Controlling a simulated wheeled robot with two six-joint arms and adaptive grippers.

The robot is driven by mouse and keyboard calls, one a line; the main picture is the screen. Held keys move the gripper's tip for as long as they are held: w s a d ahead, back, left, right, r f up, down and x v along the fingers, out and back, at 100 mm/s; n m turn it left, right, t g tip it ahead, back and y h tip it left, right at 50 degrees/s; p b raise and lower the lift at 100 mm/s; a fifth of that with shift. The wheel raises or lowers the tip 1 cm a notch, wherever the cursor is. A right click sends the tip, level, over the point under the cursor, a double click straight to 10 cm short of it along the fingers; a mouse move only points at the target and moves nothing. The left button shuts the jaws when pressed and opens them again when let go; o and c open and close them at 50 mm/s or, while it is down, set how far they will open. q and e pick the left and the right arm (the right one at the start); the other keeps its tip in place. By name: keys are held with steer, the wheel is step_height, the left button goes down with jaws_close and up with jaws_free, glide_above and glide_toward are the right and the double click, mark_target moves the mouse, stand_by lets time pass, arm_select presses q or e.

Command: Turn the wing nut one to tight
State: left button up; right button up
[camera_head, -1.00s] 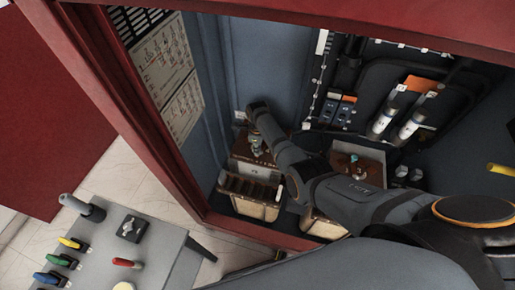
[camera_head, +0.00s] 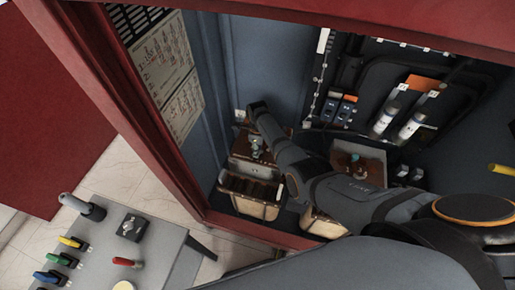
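My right arm reaches in from the right across the cabinet. Its wrist bends down over the left brown-topped block (camera_head: 243,146), and the small grey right gripper (camera_head: 257,150) is at the top of this block. The gripper is too small to tell whether its fingers are open or shut. The wing nut there cannot be made out apart from the gripper. A second brown-topped block (camera_head: 372,160) stands to the right, partly behind my arm, with a small teal piece (camera_head: 355,158) on top. My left gripper is not in view.
The red cabinet frame (camera_head: 150,130) encloses the blocks. Two white cylinders (camera_head: 386,118) and black cables are on the back wall. A grey console (camera_head: 150,262) with coloured handles stands outside at the lower left.

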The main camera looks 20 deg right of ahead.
steer(key=shift+r, duration=0.2)
steer(key=shift+r, duration=0.3)
step_height(320, 180, up, 11)
steer(key=shift+r, duration=0.1)
stand_by(0.3)
